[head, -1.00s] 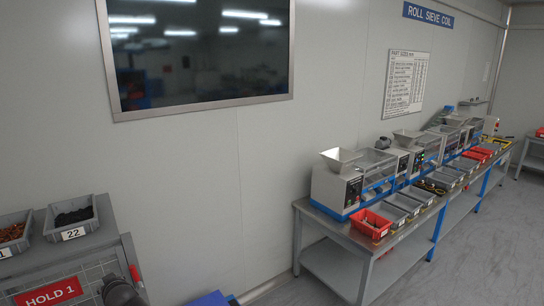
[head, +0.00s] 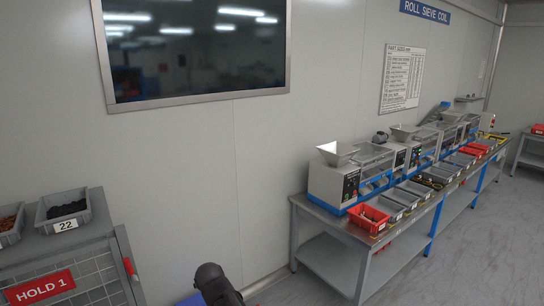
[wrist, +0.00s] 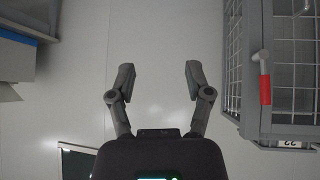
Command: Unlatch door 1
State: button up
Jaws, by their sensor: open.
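Door 1 is the grey mesh door (head: 95,288) with a red HOLD 1 sign (head: 46,286), at the lower left in the head view. A red-gripped latch handle (head: 129,267) is at its right edge. In the wrist view the same handle (wrist: 264,88) hangs beside the mesh at the right. My gripper (wrist: 156,78) is open and empty in the wrist view, to the left of the handle and apart from it. In the head view only a dark part of my arm shows at the bottom; the fingers are hidden there.
Grey bins stand on the cabinet top, one labelled 22 (head: 63,211) holding dark parts. A long bench (head: 330,229) with sorting machines and red and grey trays runs along the right wall. The grey floor (head: 440,260) in front of the bench is clear.

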jog(key=s+d+f+m+g+h+b, duration=0.15)
jog(key=d+f, duration=0.25)
jog(key=d, duration=0.7)
jog(key=s+d+f+m+g+h+b, duration=0.1)
jog(key=s+d+f+m+g+b, duration=0.15)
jog(key=d, duration=0.85)
jog(key=s+d+f+m+g+b, duration=0.1)
jog(key=s+d, duration=0.3)
jog(key=d, duration=0.4)
jog(key=s+d+f+g, duration=0.2)
jog(key=s+d+f, duration=0.1)
jog(key=s+d, duration=0.2)
jog(key=d, duration=0.2)
jog(key=shift+s+d+f+m+g+h+b, duration=0.25)
jog(key=shift+d+m+g+h+b, duration=0.1)
jog(key=shift+m+g+b, duration=0.05)
jog(key=shift+c, duration=0.6)
